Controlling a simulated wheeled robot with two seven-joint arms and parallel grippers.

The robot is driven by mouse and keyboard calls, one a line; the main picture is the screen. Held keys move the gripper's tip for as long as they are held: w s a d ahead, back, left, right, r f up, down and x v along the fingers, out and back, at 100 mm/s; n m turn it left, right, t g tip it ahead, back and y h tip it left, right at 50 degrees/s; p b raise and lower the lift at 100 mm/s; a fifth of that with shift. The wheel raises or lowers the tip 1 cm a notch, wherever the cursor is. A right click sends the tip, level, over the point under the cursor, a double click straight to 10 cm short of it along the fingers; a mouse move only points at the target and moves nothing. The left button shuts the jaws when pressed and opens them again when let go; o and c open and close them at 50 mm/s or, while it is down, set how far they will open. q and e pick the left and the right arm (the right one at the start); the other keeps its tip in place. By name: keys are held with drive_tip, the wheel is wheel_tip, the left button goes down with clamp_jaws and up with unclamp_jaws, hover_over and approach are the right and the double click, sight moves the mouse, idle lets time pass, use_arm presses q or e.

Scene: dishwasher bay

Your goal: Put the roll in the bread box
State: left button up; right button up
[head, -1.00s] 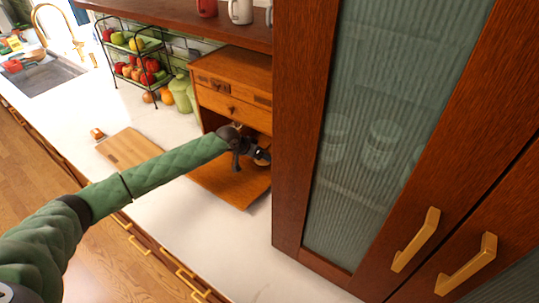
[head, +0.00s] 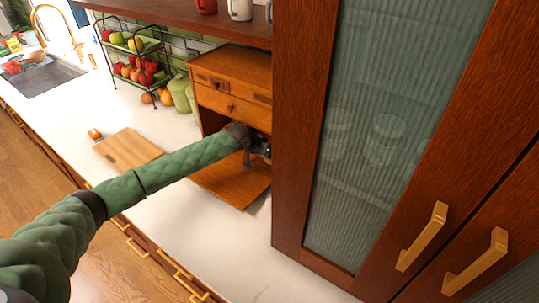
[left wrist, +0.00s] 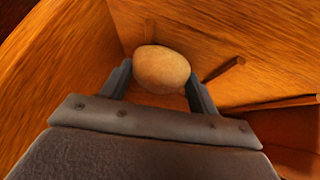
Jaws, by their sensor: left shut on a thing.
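The wooden bread box (head: 230,75) stands on the counter against the tall cabinet, its lower front door (head: 236,188) folded down flat. My left arm reaches into its lower opening. My left gripper (left wrist: 160,88) is shut on the roll (left wrist: 162,69), a pale tan, rounded piece, seen in the left wrist view between the two fingers. Wooden walls surround it there, so the roll is inside or at the mouth of the box. In the head view the roll is hidden by the gripper and the cabinet edge. My right gripper is not seen.
The tall cabinet (head: 400,130) with ribbed glass closes off the right side. A cutting board (head: 128,149) and a small orange-brown object (head: 95,133) lie left of the box. A fruit rack (head: 135,58) and green canister (head: 181,93) stand behind. The front counter is clear.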

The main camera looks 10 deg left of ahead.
sight(265, 160)
use_arm(q)
drive_tip(key=o, duration=0.9)
drive_tip(key=shift+o, duration=0.7)
drive_tip(key=shift+a, duration=0.1)
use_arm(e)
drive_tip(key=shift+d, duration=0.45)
use_arm(q)
drive_tip(key=shift+r, duration=0.1)
drive_tip(key=shift+r, duration=0.25)
drive_tip(key=shift+s+a+r+p, duration=0.15)
drive_tip(key=shift+r+p, duration=0.15)
drive_tip(key=shift+p, duration=0.2)
drive_tip(key=p+v, duration=0.2)
drive_tip(key=shift+s+a+r, duration=0.1)
drive_tip(key=shift+a+r, duration=0.05)
drive_tip(key=shift+r, duration=0.15)
drive_tip(key=v, duration=0.8)
drive_tip(key=shift+s, duration=0.25)
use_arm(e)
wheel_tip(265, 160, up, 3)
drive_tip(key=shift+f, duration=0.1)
